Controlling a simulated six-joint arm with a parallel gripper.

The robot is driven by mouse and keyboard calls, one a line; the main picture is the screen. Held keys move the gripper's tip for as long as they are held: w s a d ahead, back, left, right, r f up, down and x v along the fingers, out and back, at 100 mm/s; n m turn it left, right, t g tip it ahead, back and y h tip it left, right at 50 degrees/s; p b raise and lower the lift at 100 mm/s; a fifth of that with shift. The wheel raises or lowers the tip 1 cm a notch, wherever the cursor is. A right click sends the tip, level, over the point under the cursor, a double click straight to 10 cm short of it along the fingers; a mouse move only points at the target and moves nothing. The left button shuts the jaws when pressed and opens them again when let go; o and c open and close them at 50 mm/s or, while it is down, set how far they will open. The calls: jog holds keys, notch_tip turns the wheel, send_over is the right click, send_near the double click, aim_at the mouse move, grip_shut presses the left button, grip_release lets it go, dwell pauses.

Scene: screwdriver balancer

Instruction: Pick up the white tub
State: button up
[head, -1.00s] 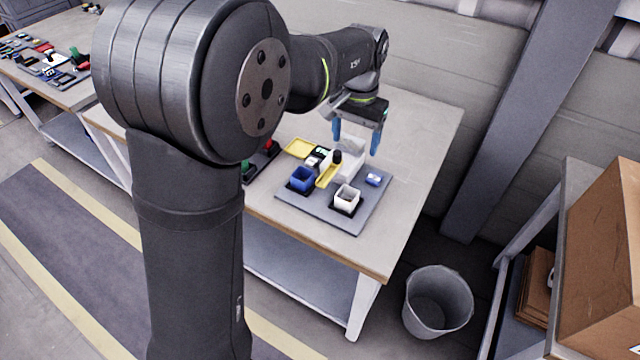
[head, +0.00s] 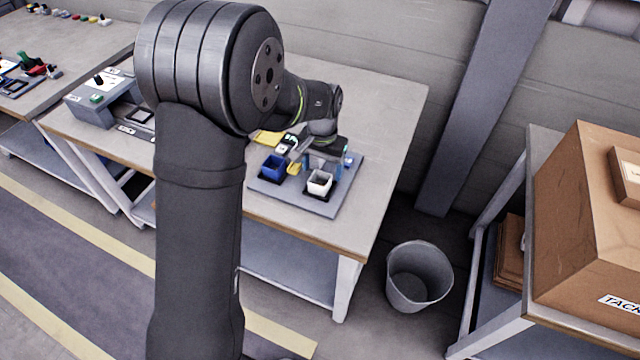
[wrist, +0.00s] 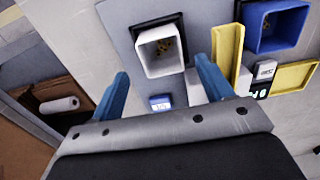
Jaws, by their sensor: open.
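The white tub (head: 319,184) is a small square open-topped container near the front of a grey mat (head: 268,190) on the workbench. In the wrist view the white tub (wrist: 160,52) stands upright on a dark base, with small yellowish pieces inside. My gripper (head: 323,167) is open and empty, just behind the tub in the head view. In the wrist view my gripper (wrist: 162,70) has its blue fingers spread, with the tub ahead of and between the tips. I see no contact, but the height gap is hard to judge.
A blue tub (wrist: 276,28) with small pieces stands beside it, past an upright yellow piece (wrist: 228,55). A yellow tray (wrist: 297,75) and a small blue-white item (wrist: 160,102) are close by. A grey bucket (head: 418,277) stands on the floor. The bench's right side is clear.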

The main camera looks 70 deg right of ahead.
aim_at(321, 177)
jog(key=f, duration=0.4)
jog(key=shift+w+f, duration=0.2)
jog(key=shift+f, duration=0.15)
jog(key=c, duration=1)
jog(key=shift+r, duration=0.1)
jog(key=shift+c, duration=0.2)
